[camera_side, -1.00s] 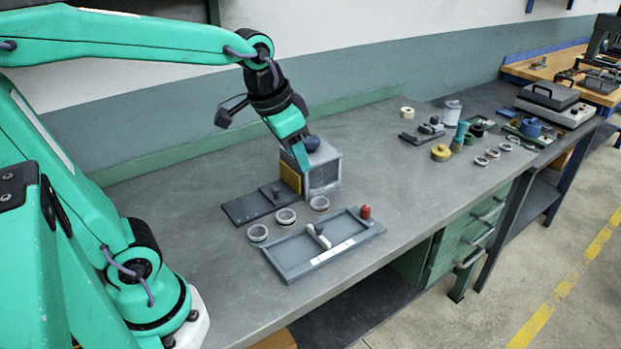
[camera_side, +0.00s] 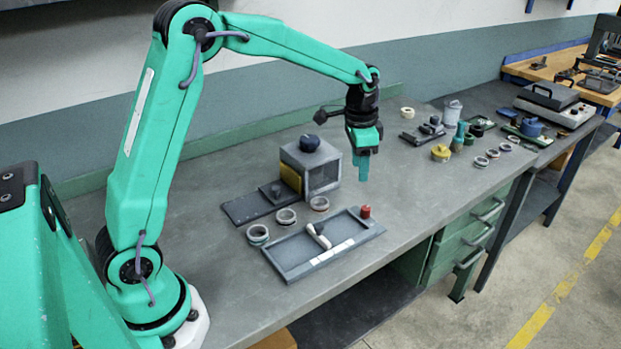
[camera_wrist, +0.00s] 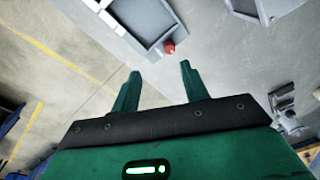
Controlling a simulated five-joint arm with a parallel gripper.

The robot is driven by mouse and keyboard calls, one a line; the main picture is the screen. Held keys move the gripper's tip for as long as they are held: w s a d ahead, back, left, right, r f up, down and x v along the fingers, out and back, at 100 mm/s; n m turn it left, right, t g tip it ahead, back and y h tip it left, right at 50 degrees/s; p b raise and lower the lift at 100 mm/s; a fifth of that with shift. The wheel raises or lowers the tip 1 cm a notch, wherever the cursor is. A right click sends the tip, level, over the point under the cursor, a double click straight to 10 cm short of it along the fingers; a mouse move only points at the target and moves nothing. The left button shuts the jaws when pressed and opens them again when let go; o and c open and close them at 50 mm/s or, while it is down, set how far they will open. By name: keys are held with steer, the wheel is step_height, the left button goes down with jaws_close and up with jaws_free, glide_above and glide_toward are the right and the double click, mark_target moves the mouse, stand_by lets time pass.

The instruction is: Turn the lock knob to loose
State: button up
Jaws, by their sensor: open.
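A dark blue round knob (camera_side: 309,142) sits on top of a grey box (camera_side: 322,174) with a yellow plate (camera_side: 290,177) on its left side. Any marking on the knob is too small to read. My gripper (camera_side: 361,168) hangs in the air to the right of the box, fingers pointing down, apart from it. Its two fingers also show in the wrist view (camera_wrist: 160,68), spread with nothing between them. A red knob (camera_side: 365,212) stands at the right corner of a grey tray (camera_side: 293,270); it shows in the wrist view (camera_wrist: 169,47) beyond the fingertips.
Several rings, including one ring (camera_side: 286,216), lie between the tray and a dark plate (camera_side: 248,207). A yellow round part (camera_side: 440,152), a teal bottle (camera_side: 458,137) and a grey canister (camera_side: 452,112) stand farther right. The bench between box and yellow part is clear.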

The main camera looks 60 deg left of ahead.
steer(key=m+g, duration=0.1)
glide_above(365, 208)
step_height(365, 208, down, 6)
steer(key=shift+w+f, duration=0.1)
steer(key=shift+f, duration=0.05)
steer(key=shift+f, duration=0.1)
steer(key=shift+f, duration=3.8)
jaws_close()
